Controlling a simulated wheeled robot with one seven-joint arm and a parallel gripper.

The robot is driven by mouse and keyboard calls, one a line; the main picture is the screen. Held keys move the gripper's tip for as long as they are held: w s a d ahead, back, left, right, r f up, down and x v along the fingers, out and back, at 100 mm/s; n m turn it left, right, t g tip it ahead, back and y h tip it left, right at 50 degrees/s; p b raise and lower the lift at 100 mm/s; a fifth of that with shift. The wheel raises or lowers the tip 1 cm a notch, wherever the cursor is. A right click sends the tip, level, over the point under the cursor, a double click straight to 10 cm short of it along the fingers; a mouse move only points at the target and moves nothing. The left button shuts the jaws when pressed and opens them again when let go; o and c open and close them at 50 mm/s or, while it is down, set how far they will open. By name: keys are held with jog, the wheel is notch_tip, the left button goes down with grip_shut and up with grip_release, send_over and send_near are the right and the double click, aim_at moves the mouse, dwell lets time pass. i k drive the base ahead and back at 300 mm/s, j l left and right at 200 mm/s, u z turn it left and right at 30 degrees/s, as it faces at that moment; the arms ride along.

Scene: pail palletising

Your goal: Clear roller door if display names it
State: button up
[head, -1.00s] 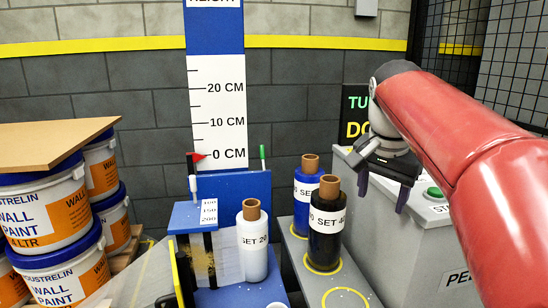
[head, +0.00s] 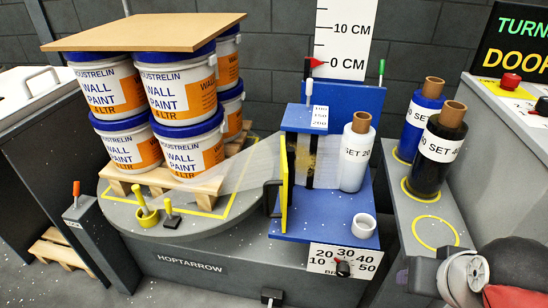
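A dark display (head: 518,42) at the top right shows green "TURN" and yellow "DOO", cut off by the picture edge. Clear film (head: 240,165) runs from there towards the stacked paint pails (head: 190,150). Part of my arm shows at the lower right; my gripper's fingers are not in view.
The pails stand on a wooden pallet (head: 195,190) on a grey turntable (head: 165,225), with a brown board (head: 140,32) on top. Blue (head: 420,120) and black (head: 437,150) rolls stand on a grey shelf. A red button (head: 511,80) is on the cabinet. A numbered dial (head: 343,268) is below the carriage.

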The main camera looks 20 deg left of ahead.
aim_at(285, 183)
jog(key=j+u, duration=0.35)
jog(key=k+j+u, duration=0.1)
jog(key=u, duration=0.25)
